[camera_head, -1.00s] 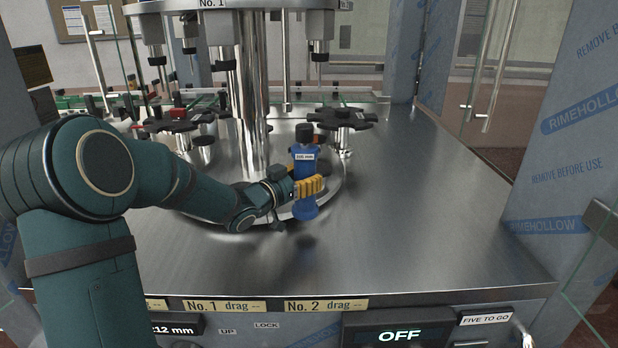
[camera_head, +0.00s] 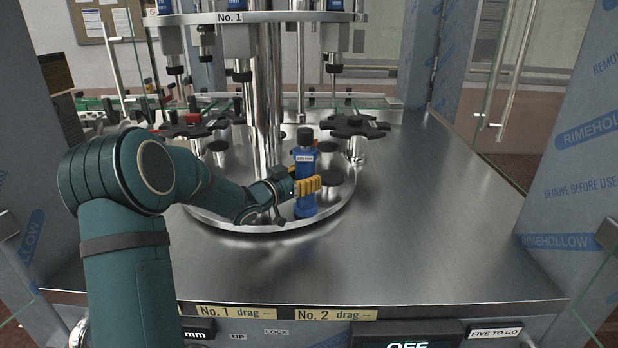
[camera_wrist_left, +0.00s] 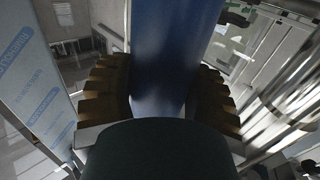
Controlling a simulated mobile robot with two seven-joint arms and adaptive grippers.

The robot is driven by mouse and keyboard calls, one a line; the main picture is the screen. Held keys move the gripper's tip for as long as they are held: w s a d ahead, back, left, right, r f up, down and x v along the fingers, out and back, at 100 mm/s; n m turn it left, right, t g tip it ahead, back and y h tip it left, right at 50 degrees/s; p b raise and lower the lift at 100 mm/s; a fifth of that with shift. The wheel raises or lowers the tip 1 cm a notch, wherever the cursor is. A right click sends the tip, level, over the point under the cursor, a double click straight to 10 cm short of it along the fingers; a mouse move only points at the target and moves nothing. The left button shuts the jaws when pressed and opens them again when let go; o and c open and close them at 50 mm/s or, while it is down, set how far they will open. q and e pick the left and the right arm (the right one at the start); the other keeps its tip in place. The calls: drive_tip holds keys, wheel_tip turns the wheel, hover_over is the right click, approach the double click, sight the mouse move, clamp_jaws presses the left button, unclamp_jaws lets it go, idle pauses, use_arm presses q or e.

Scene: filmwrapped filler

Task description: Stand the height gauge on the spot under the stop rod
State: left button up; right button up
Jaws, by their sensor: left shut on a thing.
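The height gauge is a blue bottle-shaped body (camera_head: 304,169) with a black cap and a white label marked in mm. It is upright at the front right part of the round steel plate (camera_head: 262,228). My left gripper (camera_head: 307,186), with yellow fingers, is shut on its middle. The left wrist view shows the blue body (camera_wrist_left: 172,60) between both fingers. I cannot tell whether its base touches the plate. A thin stop rod (camera_head: 300,75) hangs behind and above the cap in the head view. The spot under the rod cannot be made out. My right gripper is not in view.
A thick central column (camera_head: 268,100) rises left of the gauge. Dark star wheels stand at the right (camera_head: 355,127) and the left (camera_head: 190,130). A dark round pad (camera_head: 331,178) is close to the gauge's right. The steel table (camera_head: 440,210) is clear to the right.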

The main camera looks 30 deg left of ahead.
use_arm(q)
drive_tip(key=shift+w+a+p, duration=0.4)
drive_tip(key=shift+w+a, duration=0.1)
drive_tip(key=shift+a, duration=0.3)
drive_tip(key=shift+f, duration=0.25)
drive_tip(key=shift+f+b, duration=0.3)
drive_tip(key=shift+b, duration=0.05)
idle(0.5)
drive_tip(key=o, duration=1.4)
drive_tip(key=shift+c, duration=0.2)
drive_tip(key=shift+s, duration=0.1)
drive_tip(key=v, duration=1.2)
